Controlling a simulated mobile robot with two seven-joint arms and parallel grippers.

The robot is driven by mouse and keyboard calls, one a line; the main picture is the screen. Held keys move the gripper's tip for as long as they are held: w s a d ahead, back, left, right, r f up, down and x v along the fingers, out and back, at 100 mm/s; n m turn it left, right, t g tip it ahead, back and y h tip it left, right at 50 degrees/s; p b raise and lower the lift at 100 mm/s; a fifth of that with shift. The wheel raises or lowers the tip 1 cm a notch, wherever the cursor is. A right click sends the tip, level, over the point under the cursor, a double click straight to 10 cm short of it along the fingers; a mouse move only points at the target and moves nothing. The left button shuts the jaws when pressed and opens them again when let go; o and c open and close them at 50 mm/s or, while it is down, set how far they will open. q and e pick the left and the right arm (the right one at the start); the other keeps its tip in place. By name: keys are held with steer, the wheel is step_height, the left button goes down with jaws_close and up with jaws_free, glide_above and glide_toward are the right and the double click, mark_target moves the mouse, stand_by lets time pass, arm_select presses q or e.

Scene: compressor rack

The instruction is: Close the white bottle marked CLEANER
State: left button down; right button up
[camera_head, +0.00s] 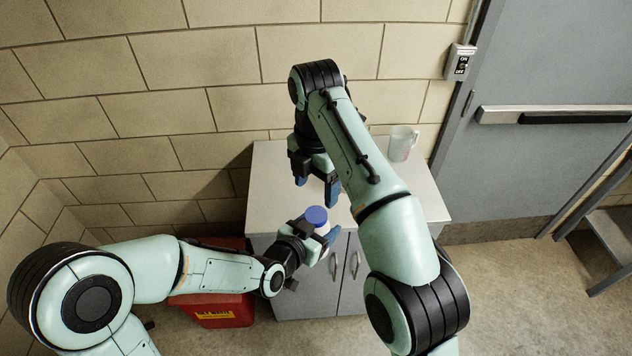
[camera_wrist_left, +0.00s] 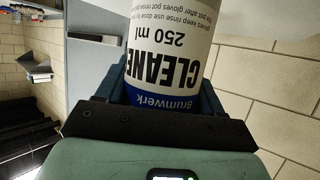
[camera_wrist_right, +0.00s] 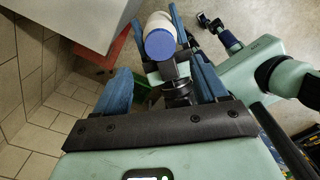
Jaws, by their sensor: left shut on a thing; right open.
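The white bottle (camera_head: 324,228) is held in front of the cabinet in my left gripper (camera_head: 318,240). The left wrist view shows its label (camera_wrist_left: 172,55), upside down, with CLEANER, 250 ml and a blue Brumwerk band. A blue cap (camera_head: 316,215) sits on the bottle's end; I cannot tell whether it is tight. The cap also shows in the right wrist view (camera_wrist_right: 160,44), facing that camera. My right gripper (camera_head: 317,186) is open and empty, above and behind the cap, apart from it. In the right wrist view the cap lies beyond its open fingers.
A grey cabinet (camera_head: 270,190) stands against the brick wall behind the bottle. A translucent mug (camera_head: 402,144) is at its back right. A red container (camera_head: 213,312) stands on the floor left of the cabinet. A grey door (camera_head: 560,60) is at right.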

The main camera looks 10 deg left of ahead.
mark_target(316, 214)
steer(key=shift+n, duration=0.3)
steer(key=shift+f, duration=0.1)
steer(key=shift+f, duration=3.9)
steer(key=c, duration=1.1)
steer(key=o, duration=1.2)
steer(key=shift+c, duration=0.2)
steer(key=shift+r, duration=2.3)
